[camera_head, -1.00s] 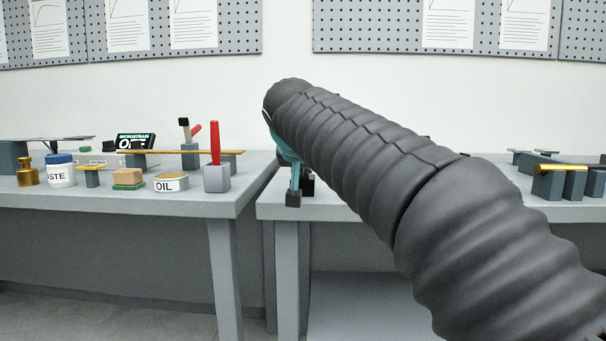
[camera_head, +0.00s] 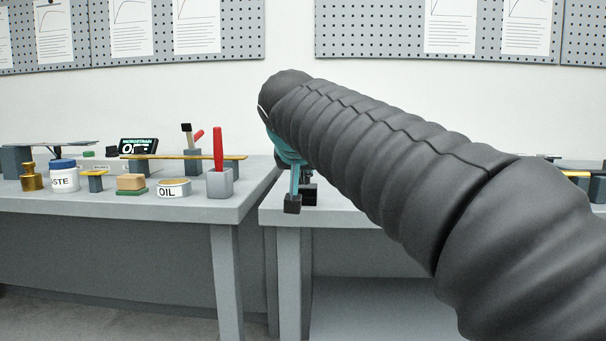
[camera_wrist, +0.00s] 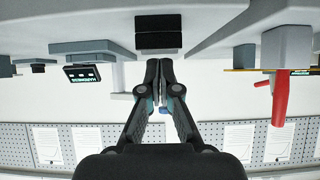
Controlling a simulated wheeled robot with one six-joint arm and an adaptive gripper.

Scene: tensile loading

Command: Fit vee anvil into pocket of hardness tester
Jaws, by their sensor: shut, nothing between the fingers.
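My gripper (camera_wrist: 159,65) is shut and empty, its two fingers together in the middle of the wrist view, which is upside down. In the head view my gripper (camera_head: 296,182) shows as a teal finger at the left front corner of the right table. A dark two-part block (camera_wrist: 158,33) lies in line with the fingertips by the table edge; I cannot tell whether it is the vee anvil. A black sign reading HARDNESS (camera_wrist: 82,75) stands on the table, left of the fingers in the wrist view. The tester's pocket cannot be made out, and my arm hides much of the right table.
The left table (camera_head: 110,207) holds a red-handled tool in a grey holder (camera_head: 219,182), an oil tin (camera_head: 173,188), a paste jar (camera_head: 64,177) and a brass weight (camera_head: 31,178). A narrow gap separates the tables. The pegboard wall (camera_head: 290,50) is behind.

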